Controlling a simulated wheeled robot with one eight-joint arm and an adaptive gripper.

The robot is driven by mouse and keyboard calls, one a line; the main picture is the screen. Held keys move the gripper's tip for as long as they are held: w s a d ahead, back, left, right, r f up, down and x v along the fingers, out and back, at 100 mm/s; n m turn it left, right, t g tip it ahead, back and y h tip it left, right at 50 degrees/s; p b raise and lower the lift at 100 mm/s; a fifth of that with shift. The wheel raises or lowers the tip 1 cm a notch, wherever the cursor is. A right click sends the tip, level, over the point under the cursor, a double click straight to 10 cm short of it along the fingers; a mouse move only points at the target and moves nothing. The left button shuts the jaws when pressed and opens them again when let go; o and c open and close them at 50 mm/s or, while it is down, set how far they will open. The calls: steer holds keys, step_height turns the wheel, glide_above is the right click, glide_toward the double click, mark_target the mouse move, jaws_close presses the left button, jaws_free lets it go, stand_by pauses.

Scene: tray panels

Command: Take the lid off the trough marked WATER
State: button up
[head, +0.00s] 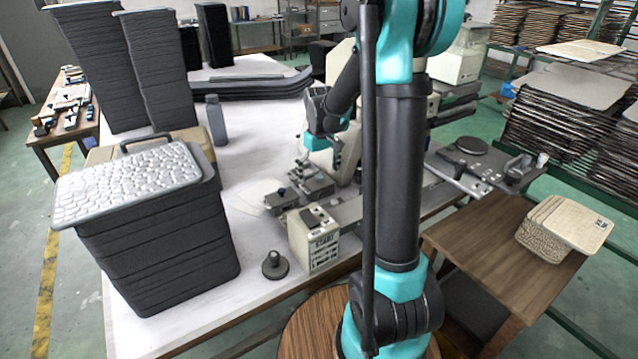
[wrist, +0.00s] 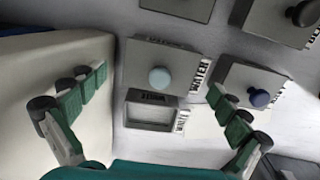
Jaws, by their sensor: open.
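In the wrist view, a grey lidded trough with a pale blue knob (wrist: 160,79) lies between and beyond my fingertips. The sideways label on its right end (wrist: 202,72) appears to read WATER. Its lid (wrist: 150,55) is on. My gripper (wrist: 158,86) is open and empty, with one green finger on each side of the picture; neither visibly touches the knob. In the head view, my arm hides part of the bench, and I cannot make out the fingertips or the WATER label there.
An uncovered trough (wrist: 150,113) sits just nearer. A lidded trough with a dark blue knob (wrist: 259,98) is close to the right finger. Another black-knobbed one (wrist: 302,14) is at top right. In the head view, a START box (head: 313,240) and dark stacked trays (head: 150,240) stand on the bench.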

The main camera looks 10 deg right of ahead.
steer(key=shift+f, duration=0.6)
steer(key=shift+c, duration=0.6)
steer(key=c, duration=1.2)
